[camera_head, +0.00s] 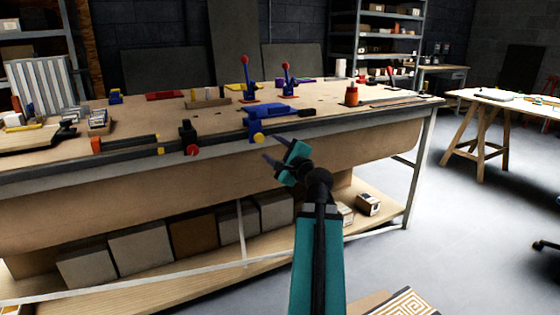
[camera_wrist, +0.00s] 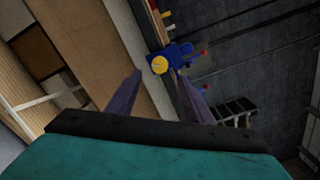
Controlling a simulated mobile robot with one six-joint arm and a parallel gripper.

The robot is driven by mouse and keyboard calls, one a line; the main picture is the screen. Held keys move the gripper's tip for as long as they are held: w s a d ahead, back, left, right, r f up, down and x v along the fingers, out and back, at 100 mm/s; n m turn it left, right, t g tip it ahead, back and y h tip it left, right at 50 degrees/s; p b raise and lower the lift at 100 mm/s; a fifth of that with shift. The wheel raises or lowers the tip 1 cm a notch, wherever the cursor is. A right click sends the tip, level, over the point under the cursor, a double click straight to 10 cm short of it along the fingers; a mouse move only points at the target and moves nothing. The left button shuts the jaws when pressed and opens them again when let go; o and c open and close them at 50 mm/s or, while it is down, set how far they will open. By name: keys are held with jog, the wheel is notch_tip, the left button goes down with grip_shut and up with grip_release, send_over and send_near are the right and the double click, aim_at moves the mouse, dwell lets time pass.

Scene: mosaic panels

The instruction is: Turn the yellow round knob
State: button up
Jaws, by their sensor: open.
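The yellow round knob (camera_head: 258,138) sits on the front of a blue fixture (camera_head: 268,114) at the workbench's front edge. In the wrist view the knob (camera_wrist: 160,65) shows ahead, on the blue fixture (camera_wrist: 178,55). My gripper (camera_head: 275,152) is in front of the bench edge, a little below and to the right of the knob in the head view. Its two fingers are apart with nothing between them. In the wrist view the fingertips (camera_wrist: 162,74) spread on either side of the knob, which lies beyond them. I see no contact.
A red round knob (camera_head: 193,150) is on a dark fixture to the left along the same edge. Red-topped levers (camera_head: 249,75) stand behind the blue fixture. An orange item (camera_head: 352,95) stands to the right. Boxes (camera_head: 140,248) fill the lower shelf.

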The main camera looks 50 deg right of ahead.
jog(key=shift+s+a+f+b, duration=0.15)
jog(key=shift+s+b, duration=0.2)
jog(key=shift+b, duration=1.1)
jog(key=shift+s+a+f+b, duration=0.1)
jog(key=shift+s+b, duration=0.25)
jog(key=shift+b, duration=1.1)
jog(key=shift+v, duration=1.4)
jog(key=shift+w+a+r, duration=0.1)
jog(key=shift+r, duration=0.15)
